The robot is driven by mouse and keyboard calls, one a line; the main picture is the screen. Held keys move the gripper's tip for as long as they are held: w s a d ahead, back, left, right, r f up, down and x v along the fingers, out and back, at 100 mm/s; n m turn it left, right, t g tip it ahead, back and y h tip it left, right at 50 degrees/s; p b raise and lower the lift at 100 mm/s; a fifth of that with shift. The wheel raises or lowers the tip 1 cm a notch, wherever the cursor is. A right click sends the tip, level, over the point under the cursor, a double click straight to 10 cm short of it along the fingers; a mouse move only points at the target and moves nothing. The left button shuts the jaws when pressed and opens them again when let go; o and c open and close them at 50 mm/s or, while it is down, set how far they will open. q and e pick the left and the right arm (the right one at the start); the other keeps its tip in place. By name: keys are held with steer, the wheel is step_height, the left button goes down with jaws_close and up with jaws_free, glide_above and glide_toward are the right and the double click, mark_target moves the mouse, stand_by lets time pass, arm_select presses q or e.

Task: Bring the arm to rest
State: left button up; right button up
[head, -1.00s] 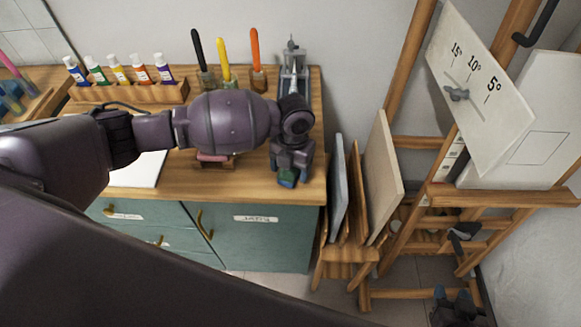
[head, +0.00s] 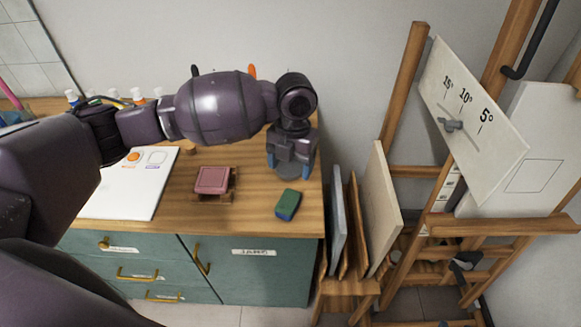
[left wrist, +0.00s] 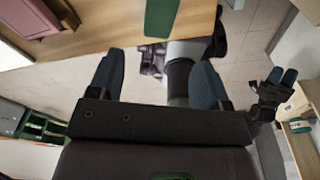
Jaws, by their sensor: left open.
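My left arm reaches in from the left of the head view, over the wooden cabinet top. My left gripper (head: 290,168) is open and empty, with its fingers apart. It is above and behind a green and blue block (head: 288,204), which lies on the worktop near its front right corner. In the left wrist view, the open fingers (left wrist: 158,75) show with nothing between them, and the block's green face (left wrist: 162,17) is beyond them. My right gripper (left wrist: 282,78) shows small at the right of that view; its opening is unclear.
A pink block on a wooden stand (head: 213,180) and a white sheet (head: 130,185) lie on the worktop (head: 255,215). Behind my arm are paint tubes and tools, partly hidden. Right of the cabinet stand a rack of panels (head: 378,210) and an easel with an angle board (head: 465,110).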

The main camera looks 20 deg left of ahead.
steer(key=shift+w, duration=0.1)
arm_select(q)
steer(key=s+d+f+n, duration=0.1)
steer(key=s+n, duration=0.1)
steer(key=s+d+f+n+h, duration=0.1)
steer(key=s+f+n, duration=0.1)
steer(key=s+d+f+n+h, duration=0.1)
steer(key=s+d+f, duration=0.1)
steer(key=shift+s+n+t, duration=0.3)
steer(key=shift+n+t, duration=0.1)
steer(key=s+a+f+n+t+y, duration=0.1)
steer(key=s+a+f+n+t, duration=0.1)
steer(key=s+a+n, duration=1.1)
steer(key=s+a+f+n+t+y, duration=0.15)
steer(key=s+a+n, duration=0.4)
steer(key=n, duration=1.25)
steer(key=w+d+f+t, duration=0.1)
steer(key=w+f+t, duration=0.5)
steer(key=f+t, duration=0.3)
steer(key=shift+d+f+m, duration=0.15)
steer(key=shift+f+m, duration=0.15)
steer(key=shift+f, duration=0.15)
arm_select(e)
steer(key=shift+w+r, duration=0.15)
steer(key=shift+w, duration=0.1)
